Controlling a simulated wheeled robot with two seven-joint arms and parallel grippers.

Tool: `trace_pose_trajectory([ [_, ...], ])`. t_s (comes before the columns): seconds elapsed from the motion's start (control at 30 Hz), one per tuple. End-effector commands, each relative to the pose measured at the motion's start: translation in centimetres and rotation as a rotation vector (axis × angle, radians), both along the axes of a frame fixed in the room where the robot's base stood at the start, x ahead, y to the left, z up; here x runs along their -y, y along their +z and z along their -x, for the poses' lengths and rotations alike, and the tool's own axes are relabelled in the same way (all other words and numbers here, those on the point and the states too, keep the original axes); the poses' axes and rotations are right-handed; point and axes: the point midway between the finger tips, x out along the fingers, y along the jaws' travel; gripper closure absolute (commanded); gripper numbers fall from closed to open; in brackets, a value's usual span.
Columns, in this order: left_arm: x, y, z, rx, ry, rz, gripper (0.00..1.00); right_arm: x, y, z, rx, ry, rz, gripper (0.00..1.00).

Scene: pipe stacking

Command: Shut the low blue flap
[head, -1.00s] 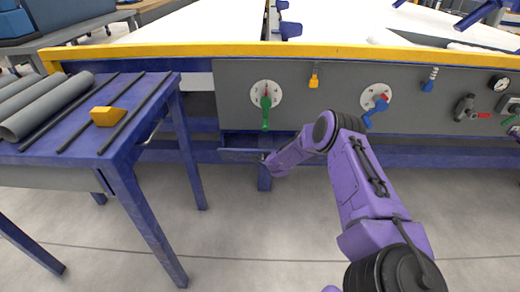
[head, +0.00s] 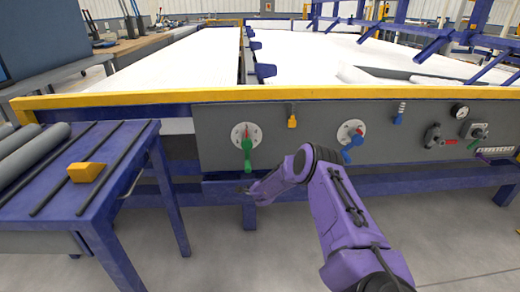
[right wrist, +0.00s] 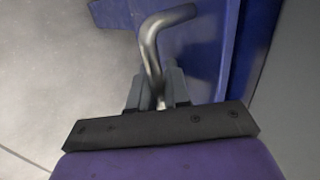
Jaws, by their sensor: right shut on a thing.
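The low blue flap (head: 221,189) sits under the grey control panel, left of my right arm, in the head view. A narrow dark gap shows between it and the panel. My right gripper (head: 246,189) is at the flap's right end. In the right wrist view, its fingers (right wrist: 157,93) are shut on a bent metal handle (right wrist: 153,45), which curves away to the upper right beside a blue surface (right wrist: 207,45). How the handle joins the flap is not clear. My left gripper is not in view.
The grey panel (head: 340,165) carries a green-handled valve (head: 248,160) and a blue-handled valve (head: 352,144) above my arm. A blue table (head: 112,150) with pipes and a yellow block (head: 86,172) stands at the left. The floor below is open.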

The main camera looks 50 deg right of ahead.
Motion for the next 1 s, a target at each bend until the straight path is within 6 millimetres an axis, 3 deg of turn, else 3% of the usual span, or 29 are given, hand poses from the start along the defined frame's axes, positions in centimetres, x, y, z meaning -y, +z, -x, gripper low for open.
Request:
trace_pose_trajectory([
  [0.03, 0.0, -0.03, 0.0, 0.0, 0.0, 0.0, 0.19, 1.06, 1.36, -0.76, 0.025, -0.009, 0.027, 1.0],
  [0.87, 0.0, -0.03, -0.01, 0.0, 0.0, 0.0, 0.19, 1.01, 1.37, -0.81, 0.025, -0.009, 0.027, 1.0],
  [0.9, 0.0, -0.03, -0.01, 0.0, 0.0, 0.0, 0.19, 1.01, 1.37, -0.81, 0.025, -0.009, 0.027, 0.77],
  [0.93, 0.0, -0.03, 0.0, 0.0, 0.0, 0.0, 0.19, 1.0, 1.37, -0.82, 0.025, -0.009, 0.027, 0.67],
  [1.0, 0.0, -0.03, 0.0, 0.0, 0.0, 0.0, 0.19, 1.0, 1.37, -0.82, 0.025, -0.009, 0.027, 0.62],
])
